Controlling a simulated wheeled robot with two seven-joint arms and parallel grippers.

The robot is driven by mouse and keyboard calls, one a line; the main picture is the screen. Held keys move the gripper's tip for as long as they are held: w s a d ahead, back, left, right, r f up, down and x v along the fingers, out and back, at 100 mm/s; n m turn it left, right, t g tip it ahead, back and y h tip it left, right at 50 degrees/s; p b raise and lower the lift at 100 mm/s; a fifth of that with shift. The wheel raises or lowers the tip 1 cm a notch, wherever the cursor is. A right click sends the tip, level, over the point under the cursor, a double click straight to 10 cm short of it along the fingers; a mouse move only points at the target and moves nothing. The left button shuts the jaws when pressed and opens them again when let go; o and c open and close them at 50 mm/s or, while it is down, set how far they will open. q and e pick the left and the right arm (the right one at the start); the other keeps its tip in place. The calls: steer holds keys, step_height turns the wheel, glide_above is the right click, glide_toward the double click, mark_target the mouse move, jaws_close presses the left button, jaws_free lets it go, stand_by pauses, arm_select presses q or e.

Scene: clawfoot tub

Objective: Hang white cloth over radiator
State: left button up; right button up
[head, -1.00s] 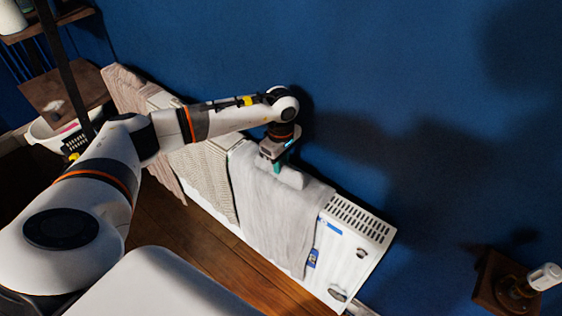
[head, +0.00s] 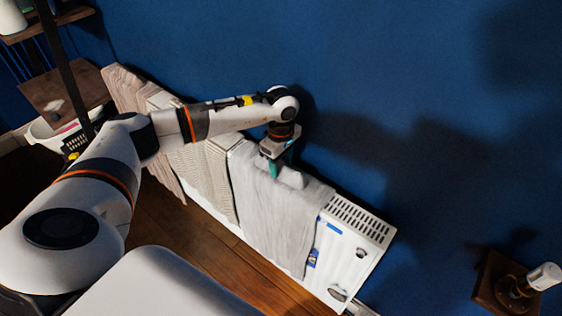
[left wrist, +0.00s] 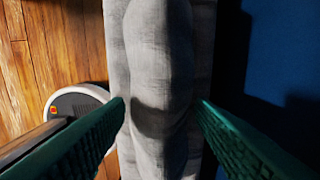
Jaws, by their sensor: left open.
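The white cloth (head: 270,215) hangs over the top of the white radiator (head: 350,250), with a long part down its front. A raised fold of the cloth stands on the radiator's top edge. My left gripper (head: 282,170) is at that fold, pointing down from above. In the left wrist view, the cloth (left wrist: 160,60) runs between the two green fingers of my left gripper (left wrist: 162,110), which are spread apart on either side of it. I cannot tell whether the fingers touch the cloth. The cloth's back side is hidden. My right gripper is not in view.
Beige textured cloths (head: 208,175) hang on the radiator to the left. A white basket (head: 50,135) and wooden shelves (head: 60,88) stand at the far left. A blue wall (head: 420,90) rises behind the radiator. A wooden wall fixture (head: 500,285) is at the lower right.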

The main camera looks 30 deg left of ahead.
arm_select(q)
steer(key=shift+r+p, duration=2.35)
steer(key=shift+r, duration=1.65)
